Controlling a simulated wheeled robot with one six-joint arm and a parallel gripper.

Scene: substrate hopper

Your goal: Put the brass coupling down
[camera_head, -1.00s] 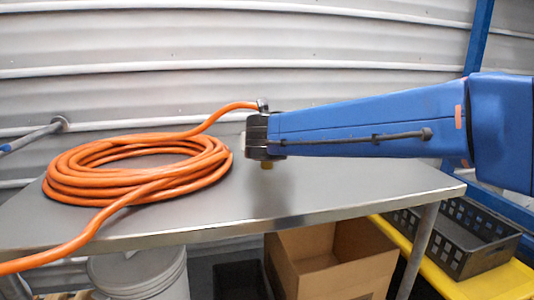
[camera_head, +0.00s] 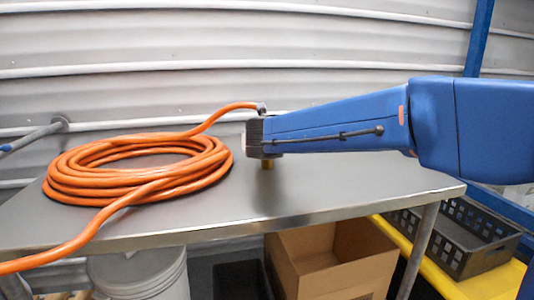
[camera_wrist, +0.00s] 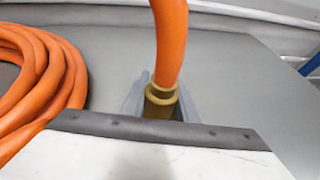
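The brass coupling (camera_wrist: 160,101) is on the end of the orange hose (camera_wrist: 171,40) in the wrist view. The grey fingers of my gripper (camera_wrist: 160,108) are on both sides of it, shut on it. The fingers are mostly hidden there. I cannot tell whether its lower end touches the tabletop.
The coiled orange hose (camera_head: 70,185) lies on the left of the table. Bare tabletop lies right and in front of the coupling. Below are a white bucket (camera_head: 140,275), an open cardboard box (camera_head: 340,272) and a black crate (camera_head: 470,240) on a yellow shelf.

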